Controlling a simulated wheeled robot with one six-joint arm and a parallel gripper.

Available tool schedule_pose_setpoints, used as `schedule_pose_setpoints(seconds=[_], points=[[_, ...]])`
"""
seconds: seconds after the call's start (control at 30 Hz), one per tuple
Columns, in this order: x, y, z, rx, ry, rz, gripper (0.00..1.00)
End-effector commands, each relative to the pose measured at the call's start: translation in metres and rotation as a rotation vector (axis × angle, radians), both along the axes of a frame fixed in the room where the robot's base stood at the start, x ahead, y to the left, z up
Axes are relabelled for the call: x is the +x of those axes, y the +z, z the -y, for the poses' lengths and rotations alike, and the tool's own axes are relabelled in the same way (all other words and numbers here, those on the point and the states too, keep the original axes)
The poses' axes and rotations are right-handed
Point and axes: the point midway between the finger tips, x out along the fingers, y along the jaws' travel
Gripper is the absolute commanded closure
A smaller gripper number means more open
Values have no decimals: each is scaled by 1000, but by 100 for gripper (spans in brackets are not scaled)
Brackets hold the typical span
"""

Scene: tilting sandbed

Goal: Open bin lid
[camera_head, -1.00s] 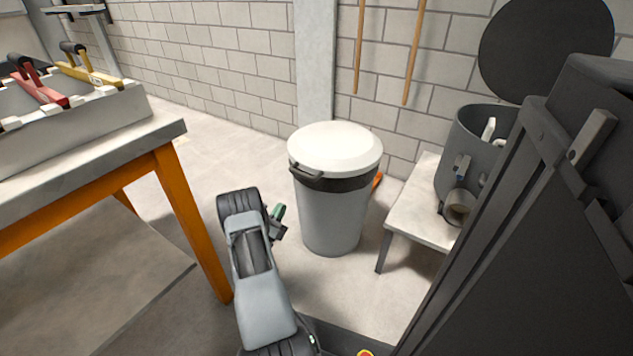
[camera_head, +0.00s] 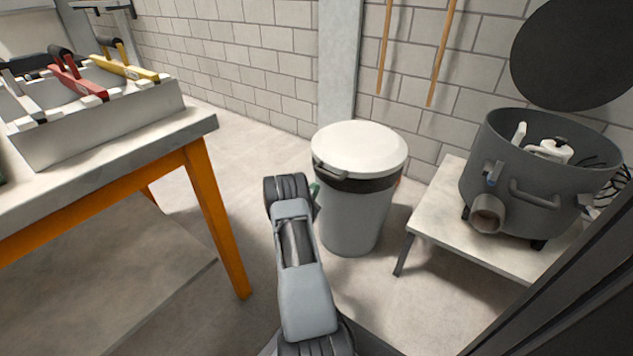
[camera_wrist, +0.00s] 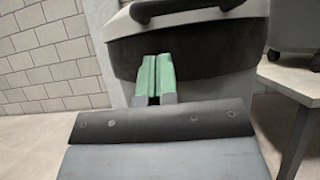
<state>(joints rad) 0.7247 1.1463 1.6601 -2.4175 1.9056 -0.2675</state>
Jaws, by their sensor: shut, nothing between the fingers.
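The bin (camera_head: 352,215) is a light grey tapered bucket with a dark band under its rim, standing upright on the floor. Its white domed lid (camera_head: 360,143) is closed, with a dark handle (camera_head: 338,171) at the front left. In the wrist view the handle (camera_wrist: 185,10) is at the top edge and the dark band (camera_wrist: 200,50) fills the middle. My gripper (camera_wrist: 155,75) has green fingers, shut together and empty, in front of the band and below the handle. I cannot tell whether they touch the bin. In the head view my arm mostly hides the gripper (camera_head: 315,189).
A workbench (camera_head: 130,150) with orange legs stands at the left, bearing a tray of red and yellow tools. At the right, a low table (camera_head: 440,210) holds a dark round pot (camera_head: 530,175). Two wooden poles hang on the wall behind. Open floor lies between bench and bin.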

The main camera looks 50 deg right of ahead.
Motion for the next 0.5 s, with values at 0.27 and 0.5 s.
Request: schedule_pose_setpoints(seconds=[0.27, 0.5], points=[[-3, 28, 8, -2, -8, 2, 100], [-4, 34, 10, -2, -10, 2, 100]])
